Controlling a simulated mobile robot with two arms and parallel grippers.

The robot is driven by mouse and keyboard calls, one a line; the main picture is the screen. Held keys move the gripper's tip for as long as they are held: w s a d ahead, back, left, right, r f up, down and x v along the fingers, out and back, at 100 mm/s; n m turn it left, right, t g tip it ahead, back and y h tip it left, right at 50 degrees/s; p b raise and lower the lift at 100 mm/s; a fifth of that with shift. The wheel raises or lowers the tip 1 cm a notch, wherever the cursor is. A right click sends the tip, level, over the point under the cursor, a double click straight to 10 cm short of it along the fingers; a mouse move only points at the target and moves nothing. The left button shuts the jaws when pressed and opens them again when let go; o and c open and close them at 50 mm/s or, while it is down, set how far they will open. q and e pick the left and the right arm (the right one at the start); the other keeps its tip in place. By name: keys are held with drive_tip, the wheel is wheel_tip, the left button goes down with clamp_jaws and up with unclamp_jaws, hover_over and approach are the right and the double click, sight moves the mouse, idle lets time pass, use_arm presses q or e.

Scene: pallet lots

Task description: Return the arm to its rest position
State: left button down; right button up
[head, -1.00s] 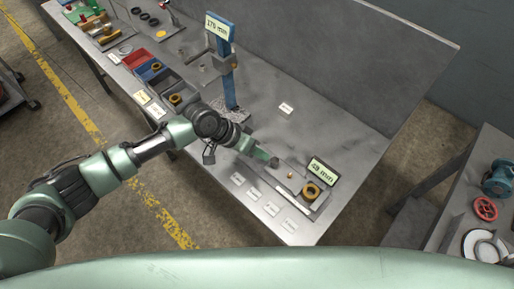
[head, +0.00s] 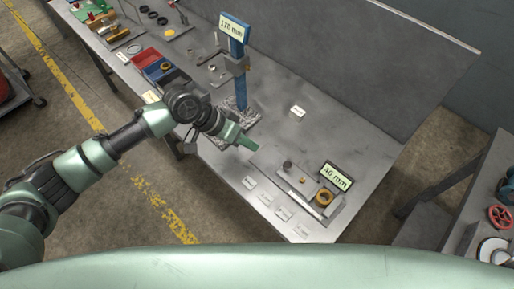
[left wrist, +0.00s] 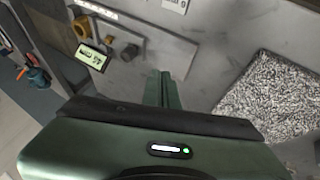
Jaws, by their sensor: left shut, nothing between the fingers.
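My left arm comes in from the left in the head view. Its left gripper (head: 252,146) is shut and empty, held above the grey bench (head: 305,130), to the left of the measuring fixture with the small display. In the left wrist view the closed fingers (left wrist: 162,78) point away over the bench, with nothing between them. My right gripper is not in view.
A fixture with a display (head: 336,177) and a brass ring (head: 324,197) sits at the bench's near right. A blue post gauge (head: 240,85) stands behind the gripper, by a speckled pad (left wrist: 272,100). Red and blue bins (head: 150,58) lie farther left. A red handwheel (head: 500,217) is at right.

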use_arm(q)
drive_tip(key=s+t, duration=0.1)
drive_tip(key=s, duration=0.7)
drive_tip(key=s+a+f+n+t+y, duration=0.1)
drive_tip(key=s+a+f+n+y, duration=0.2)
drive_tip(key=s+a, duration=0.5)
drive_tip(key=s+a+f+n+t+y, duration=0.1)
drive_tip(key=s+a+f+n+y, duration=0.25)
drive_tip(key=a, duration=0.75)
drive_tip(key=s+f+g, duration=0.1)
drive_tip(key=s+f, duration=0.2)
drive_tip(key=f, duration=2.2)
drive_tip(key=s+a+f+g, duration=0.1)
drive_tip(key=s+a+f, duration=0.2)
drive_tip(key=s+f, duration=1.2)
drive_tip(key=shift+s+m+g+y, duration=0.3)
drive_tip(key=shift+s+m+y, duration=0.15)
drive_tip(key=shift+s, duration=0.35)
drive_tip(key=shift+w, duration=0.15)
